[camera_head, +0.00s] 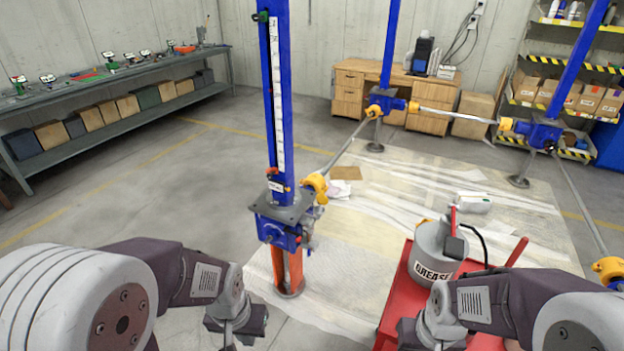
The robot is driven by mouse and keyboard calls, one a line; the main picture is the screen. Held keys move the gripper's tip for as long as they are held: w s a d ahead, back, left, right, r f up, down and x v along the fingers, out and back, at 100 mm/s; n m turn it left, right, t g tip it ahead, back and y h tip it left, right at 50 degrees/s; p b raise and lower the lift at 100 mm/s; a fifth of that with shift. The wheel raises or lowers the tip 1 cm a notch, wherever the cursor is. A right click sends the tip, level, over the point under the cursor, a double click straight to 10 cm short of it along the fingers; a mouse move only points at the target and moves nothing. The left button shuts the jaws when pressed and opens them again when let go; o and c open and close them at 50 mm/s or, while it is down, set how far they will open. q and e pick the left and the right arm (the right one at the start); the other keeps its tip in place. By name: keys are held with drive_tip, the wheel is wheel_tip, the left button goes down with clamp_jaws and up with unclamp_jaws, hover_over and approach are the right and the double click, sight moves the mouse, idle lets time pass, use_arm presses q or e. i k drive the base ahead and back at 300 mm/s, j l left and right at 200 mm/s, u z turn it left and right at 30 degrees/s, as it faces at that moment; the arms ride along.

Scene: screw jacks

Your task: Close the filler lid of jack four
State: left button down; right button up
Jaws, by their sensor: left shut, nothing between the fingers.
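The nearest screw jack (283,215) has a blue gearbox under a tall blue column with a white scale strip, and an orange-red lower section on a round foot. A small label on it is too small to read, so I cannot tell its number. I cannot make out a filler lid or its position. My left gripper (238,322) is shut and empty, low in front of and left of this jack, apart from it. My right gripper (418,335) is at the bottom edge by the red cart; its fingers are not clear.
Two more blue jacks (382,104) (540,133) stand farther back, linked by shafts with yellow couplings. A red cart (398,290) with a grease bucket (433,252) stands right of the near jack. A workbench (110,82) lines the left wall. The floor at left is clear.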

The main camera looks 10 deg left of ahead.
sight(321, 198)
drive_tip(key=i+j+z, duration=0.15)
drive_tip(key=i+j, duration=0.35)
drive_tip(key=i+j+z, duration=0.2)
drive_tip(key=i+j, duration=0.3)
drive_tip(key=i+j+z, duration=0.1)
drive_tip(key=i+z, duration=0.15)
drive_tip(key=i, duration=0.85)
